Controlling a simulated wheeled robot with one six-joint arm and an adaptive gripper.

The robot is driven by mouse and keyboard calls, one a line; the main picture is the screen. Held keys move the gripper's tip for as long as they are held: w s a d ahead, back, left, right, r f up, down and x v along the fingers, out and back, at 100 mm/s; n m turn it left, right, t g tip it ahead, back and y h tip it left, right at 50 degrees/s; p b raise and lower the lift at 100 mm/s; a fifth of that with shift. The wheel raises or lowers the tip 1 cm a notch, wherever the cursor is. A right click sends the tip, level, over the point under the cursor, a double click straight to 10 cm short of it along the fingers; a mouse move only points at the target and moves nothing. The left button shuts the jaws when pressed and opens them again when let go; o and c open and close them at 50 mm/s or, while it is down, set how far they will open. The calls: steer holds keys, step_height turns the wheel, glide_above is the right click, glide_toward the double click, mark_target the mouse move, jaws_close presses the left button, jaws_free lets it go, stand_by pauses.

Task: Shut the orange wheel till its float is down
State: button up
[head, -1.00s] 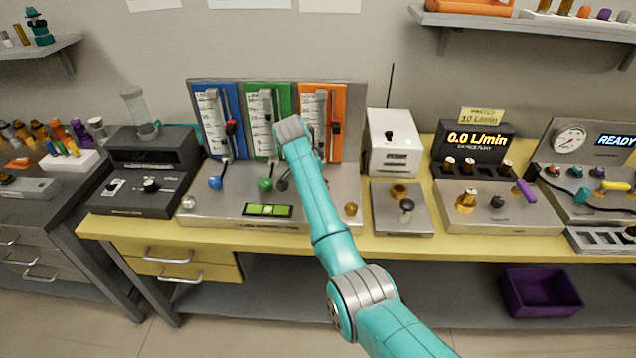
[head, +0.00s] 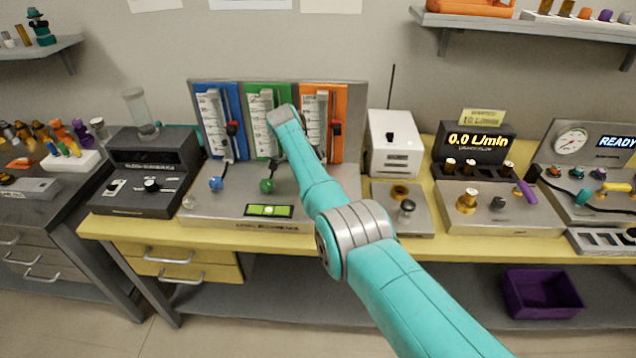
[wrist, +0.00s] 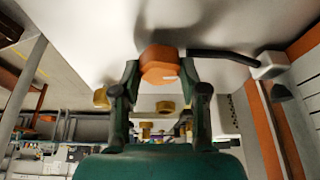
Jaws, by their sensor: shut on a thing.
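The orange wheel (wrist: 159,65) shows close up in the wrist view, between the two dark fingers of my gripper (wrist: 163,78). My gripper is shut on it, one finger on each side. A black hose runs from the wheel to the right. In the head view my teal arm hides the wheel and my gripper. The orange panel (head: 340,105) stands at the right end of the flow board, with a white scale and tube (head: 315,118) on it. The float inside is too small to make out.
A blue knob (head: 216,184) and a green knob (head: 267,186) stand left of my arm on the same metal base. A white box (head: 395,140) with an antenna is to the right. The display (head: 475,143) reads 0.0 L/min.

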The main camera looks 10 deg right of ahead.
steer(key=shift+m, duration=0.3)
stand_by(0.5)
steer(key=o, duration=1.1)
steer(key=shift+o, duration=0.2)
steer(key=v, duration=1.2)
steer(key=shift+w, duration=0.15)
